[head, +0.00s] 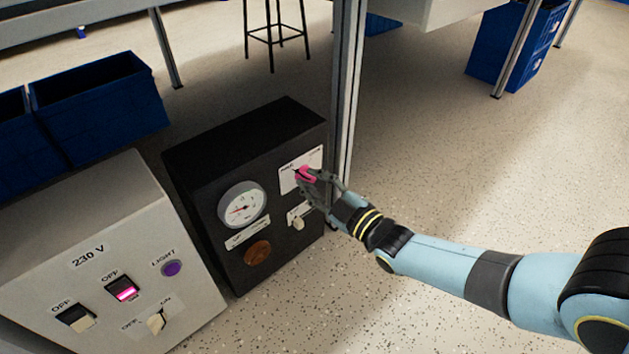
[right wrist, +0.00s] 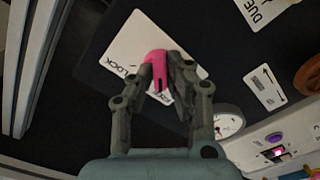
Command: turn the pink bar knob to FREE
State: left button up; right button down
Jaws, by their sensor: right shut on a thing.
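The pink bar knob (head: 305,173) sits on a white label plate (head: 313,160) on the front of a black box (head: 205,160). My right gripper (head: 316,181) is at the knob, shut on it. In the right wrist view the pink knob (right wrist: 156,68) shows between the fingertips of my right gripper (right wrist: 164,85), with a dark line on it. The plate (right wrist: 128,48) there carries printed words, one ending in LOCK; the rest is partly hidden by the fingers. I cannot read FREE for sure. My left gripper is not in view.
A grey 230 V box (head: 90,250) with switches stands at left. A metal post (head: 346,90) rises close behind the black box.

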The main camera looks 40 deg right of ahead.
jog(key=shift+f, duration=0.1)
dwell(0.4)
jog(key=c, duration=1.3)
grip_release()
jog(key=s, duration=0.8)
jog(key=s+d, duration=0.1)
jog(key=s, duration=0.3)
